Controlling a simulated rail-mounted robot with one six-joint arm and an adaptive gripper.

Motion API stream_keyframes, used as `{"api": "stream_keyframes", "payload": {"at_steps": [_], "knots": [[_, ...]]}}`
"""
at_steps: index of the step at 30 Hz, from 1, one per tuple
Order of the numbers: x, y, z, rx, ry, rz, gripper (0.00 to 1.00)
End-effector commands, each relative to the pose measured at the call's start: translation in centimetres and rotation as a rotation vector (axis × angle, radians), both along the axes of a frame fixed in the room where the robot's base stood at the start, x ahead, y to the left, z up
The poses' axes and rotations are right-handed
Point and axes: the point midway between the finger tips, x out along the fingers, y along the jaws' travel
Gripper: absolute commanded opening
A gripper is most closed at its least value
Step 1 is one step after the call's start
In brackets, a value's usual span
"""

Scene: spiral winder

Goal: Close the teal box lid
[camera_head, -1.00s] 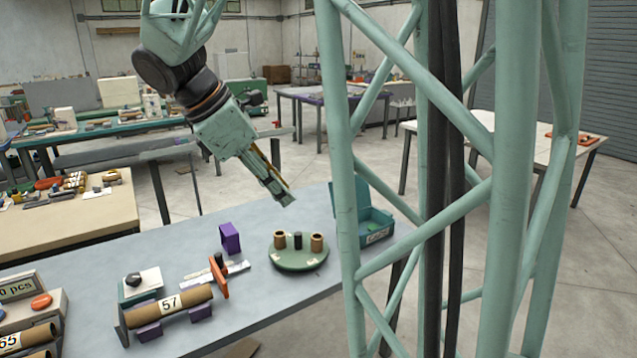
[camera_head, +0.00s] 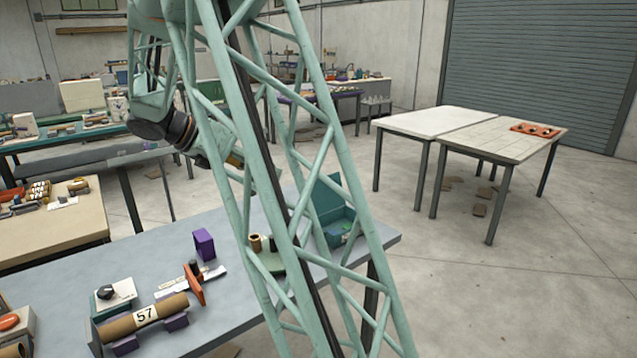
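The teal box (camera_head: 333,219) stands near the far right end of the grey-blue table, partly behind my own lattice column. Its lid (camera_head: 327,196) is open and stands up at the back left of the box. My gripper (camera_head: 240,161) hangs to the left of the box and above the table, largely hidden by the column. I see no contact between it and the lid. Its fingertips are too covered to show whether they are open or shut.
On the table (camera_head: 222,290), left of the box, are a green round base with a brown tube (camera_head: 255,243), a purple block (camera_head: 204,244), an orange plate (camera_head: 193,284) and a cardboard tube marked 57 (camera_head: 146,316). A pale table (camera_head: 440,121) stands at the back right beyond open floor.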

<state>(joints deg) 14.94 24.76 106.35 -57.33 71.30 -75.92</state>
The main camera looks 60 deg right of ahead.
Motion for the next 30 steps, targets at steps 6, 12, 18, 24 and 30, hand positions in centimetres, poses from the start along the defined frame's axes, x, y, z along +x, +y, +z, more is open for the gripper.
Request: {"api": "stream_keyframes", "payload": {"at_steps": [6,12,18,24,30], "knots": [[2.3,-3.6,-1.5,-0.027,0.141,0.070,0.21],[4.3,-6.8,-3.0,-0.046,0.268,0.132,0.21],[6.1,-10.0,-4.7,-0.064,0.399,0.189,0.21],[7.9,-13.0,-6.6,-0.080,0.532,0.243,0.21],[9.5,-16.0,-8.6,-0.092,0.666,0.292,0.21]]}}
